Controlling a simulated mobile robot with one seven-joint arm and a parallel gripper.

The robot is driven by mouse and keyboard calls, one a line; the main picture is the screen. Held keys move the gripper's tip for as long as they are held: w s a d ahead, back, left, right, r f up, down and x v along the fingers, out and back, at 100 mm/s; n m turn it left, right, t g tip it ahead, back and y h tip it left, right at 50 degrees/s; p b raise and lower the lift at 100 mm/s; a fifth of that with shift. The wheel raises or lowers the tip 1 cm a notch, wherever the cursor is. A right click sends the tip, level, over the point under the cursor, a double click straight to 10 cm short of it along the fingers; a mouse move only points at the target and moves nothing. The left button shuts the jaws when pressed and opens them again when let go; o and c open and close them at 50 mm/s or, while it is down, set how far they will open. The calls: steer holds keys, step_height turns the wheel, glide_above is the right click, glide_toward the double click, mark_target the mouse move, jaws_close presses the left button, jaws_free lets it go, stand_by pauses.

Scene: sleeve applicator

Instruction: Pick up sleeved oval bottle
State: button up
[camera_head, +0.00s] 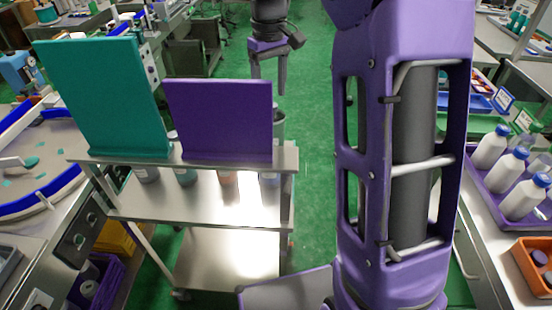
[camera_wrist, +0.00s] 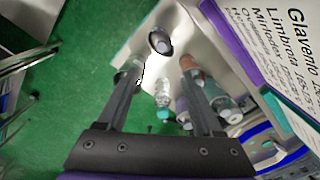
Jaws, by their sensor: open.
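My gripper (camera_head: 269,74) hangs beyond the right end of the metal cart, behind the purple board, fingers down. In the wrist view my gripper (camera_wrist: 160,74) is open with nothing held. Between and beyond its fingers stand a clear bottle with a teal cap (camera_wrist: 163,99), an oval dark-rimmed item with a pale centre (camera_wrist: 160,42) and a brownish bottle (camera_wrist: 190,64). More bottles stand by the right finger, partly covered. I cannot tell which one is the sleeved oval bottle. The boards hide most of the bottles in the head view.
A teal board (camera_head: 105,95) and a purple board (camera_head: 220,118) stand upright on the cart (camera_head: 165,205). At right, a purple tray (camera_head: 485,180) holds white bottles with blue caps (camera_head: 521,199). An orange bin (camera_head: 535,272) is below it. Green floor (camera_head: 310,150) lies open right of the cart.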

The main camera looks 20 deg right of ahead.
step_height(320, 180, down, 17)
steer(key=shift+a+f, duration=0.15)
steer(key=shift+f, duration=0.05)
jaws_close()
steer(key=shift+s, duration=0.1)
stand_by(0.6)
stand_by(1.1)
